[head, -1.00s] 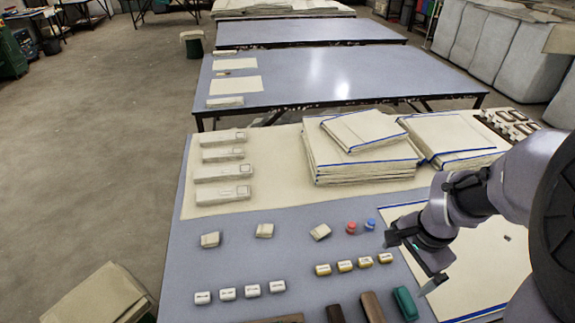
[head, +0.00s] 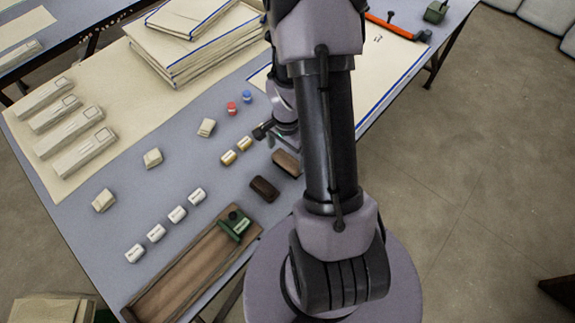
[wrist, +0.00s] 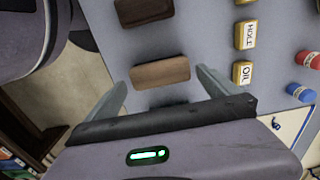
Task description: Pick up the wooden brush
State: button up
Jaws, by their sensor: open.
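A medium-brown wooden block, which I take to be the wooden brush (head: 287,163), lies on the blue-grey table just left of my arm in the head view. In the wrist view the brush (wrist: 160,72) lies across the space between my two fingertips. My gripper (wrist: 161,80) is open and empty, with one finger toward each end of the brush; I cannot tell the height gap. In the head view my gripper (head: 274,136) is partly hidden by my arm. A darker brown block (head: 265,188) lies beside the brush; it also shows in the wrist view (wrist: 143,10).
Small yellow-sided labelled blocks (head: 236,151) and red and blue pieces (head: 240,102) lie close by. A wooden tray (head: 180,275) holding a green item (head: 235,224) is at the table's front edge. Folded cloths (head: 190,50) are stacked at the back.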

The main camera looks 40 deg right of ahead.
aim_at(288, 160)
notch_tip(288, 160, down, 5)
jog(key=shift+d+r+b, duration=0.1)
jog(key=shift+d+b, duration=0.05)
jog(key=shift+b, duration=1)
jog(key=shift+r, duration=0.15)
jog(key=c, duration=1.1)
jog(key=shift+r, duration=0.1)
jog(key=shift+r+p, duration=0.35)
jog(key=shift+p, duration=0.05)
jog(key=r+p, duration=0.2)
jog(key=r, duration=0.1)
jog(key=shift+s, duration=0.4)
jog(key=s, duration=0.5)
jog(key=s+d+p, duration=0.1)
jog(key=s, duration=0.4)
jog(key=s+d+r+p, duration=0.1)
jog(key=s, duration=0.4)
jog(key=shift+d, duration=0.2)
